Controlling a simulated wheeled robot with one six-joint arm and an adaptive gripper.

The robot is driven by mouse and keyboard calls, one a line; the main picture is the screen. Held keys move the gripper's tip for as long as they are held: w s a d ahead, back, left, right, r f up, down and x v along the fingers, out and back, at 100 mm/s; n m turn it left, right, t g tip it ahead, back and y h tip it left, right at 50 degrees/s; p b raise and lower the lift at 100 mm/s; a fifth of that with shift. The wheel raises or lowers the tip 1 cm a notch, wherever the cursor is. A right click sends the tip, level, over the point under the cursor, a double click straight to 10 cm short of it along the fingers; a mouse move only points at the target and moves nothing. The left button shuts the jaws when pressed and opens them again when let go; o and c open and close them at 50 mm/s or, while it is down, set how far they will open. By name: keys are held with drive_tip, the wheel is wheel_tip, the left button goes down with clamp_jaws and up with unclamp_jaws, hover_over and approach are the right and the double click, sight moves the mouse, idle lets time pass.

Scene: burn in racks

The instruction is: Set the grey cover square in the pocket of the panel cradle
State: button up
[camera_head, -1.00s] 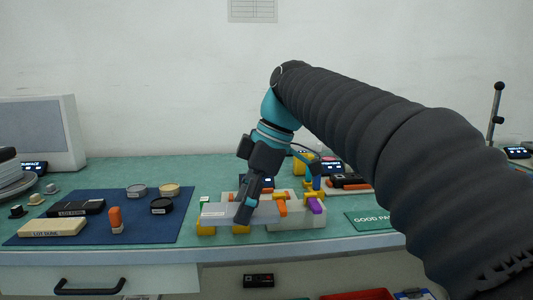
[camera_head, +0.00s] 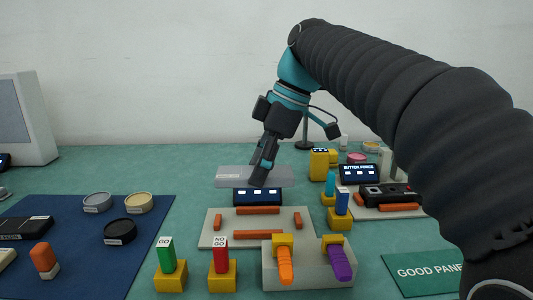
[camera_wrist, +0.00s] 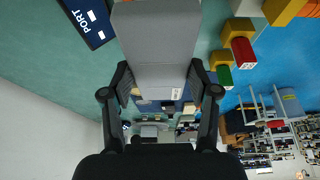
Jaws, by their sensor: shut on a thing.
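The grey cover (camera_head: 232,176) is a flat, pale grey plate held in my gripper (camera_head: 261,176), above and behind the cradle in the head view. In the wrist view the cover (camera_wrist: 158,40) fills the upper middle, between the two fingers of my gripper (camera_wrist: 160,82). The panel cradle (camera_head: 222,240) appears to be the light plate with orange bars around its middle, on the bench in front of a dark display. The cover is apart from it. The cradle cannot be made out in the wrist view.
A dark display (camera_head: 257,197) stands just behind the cradle. A green GO gauge (camera_head: 167,258) and red NO GO gauge (camera_head: 221,256) stand in front. A grey block (camera_head: 310,272) with orange and purple plugs is front right. A blue mat (camera_head: 75,240) with parts lies left.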

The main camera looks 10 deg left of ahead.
drive_tip(key=shift+w+f, duration=0.1)
drive_tip(key=shift+f, duration=0.15)
hover_over(254, 224)
drive_tip(key=d, duration=0.2)
drive_tip(key=shift+w+a+f, duration=0.1)
drive_tip(key=shift+a+f, duration=0.05)
drive_tip(key=shift+f, duration=0.9)
drive_tip(key=shift+a+f, duration=0.1)
drive_tip(key=shift+f, duration=0.95)
drive_tip(key=shift+f+b, duration=1.6)
drive_tip(key=shift+f, duration=0.8)
